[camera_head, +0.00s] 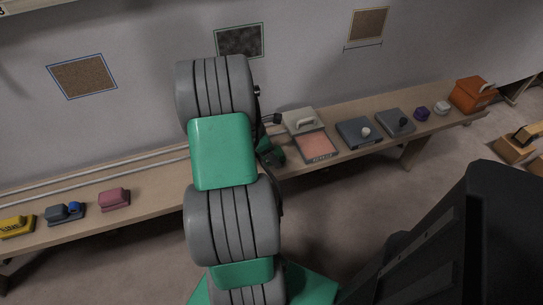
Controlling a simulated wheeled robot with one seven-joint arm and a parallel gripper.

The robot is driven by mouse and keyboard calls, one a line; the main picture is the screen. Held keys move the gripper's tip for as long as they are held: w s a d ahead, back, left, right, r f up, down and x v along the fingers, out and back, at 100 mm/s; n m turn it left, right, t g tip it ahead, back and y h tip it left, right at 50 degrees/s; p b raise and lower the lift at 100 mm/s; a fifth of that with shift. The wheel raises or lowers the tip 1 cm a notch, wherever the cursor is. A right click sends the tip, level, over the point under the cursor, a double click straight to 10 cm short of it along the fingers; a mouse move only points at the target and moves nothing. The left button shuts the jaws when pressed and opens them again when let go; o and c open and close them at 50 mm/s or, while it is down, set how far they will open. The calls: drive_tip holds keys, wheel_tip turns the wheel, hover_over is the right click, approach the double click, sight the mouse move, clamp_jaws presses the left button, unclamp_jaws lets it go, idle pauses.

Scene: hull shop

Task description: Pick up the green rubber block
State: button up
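I cannot make out the green rubber block for certain. A small dark green piece (270,152) shows at the bench just right of my arm; I cannot tell whether it is the block or part of my own wrist. My grey and green arm rises through the middle of the view and covers the middle of the bench. My gripper is mostly or wholly hidden behind the arm. Its fingers cannot be made out, nor whether it holds anything.
On the long bench (155,205) stand yellow (17,226), grey-blue (65,213) and pink (114,198) blocks at left. Right of my arm are a white-handled item (300,120), a salmon panel (315,147), grey boxes (358,132) and an orange box (473,95). A wall stands behind.

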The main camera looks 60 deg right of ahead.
drive_tip(key=c, duration=1.3)
wheel_tip(320, 180, up, 18)
drive_tip(key=p, duration=0.3)
drive_tip(key=shift+p, duration=0.4)
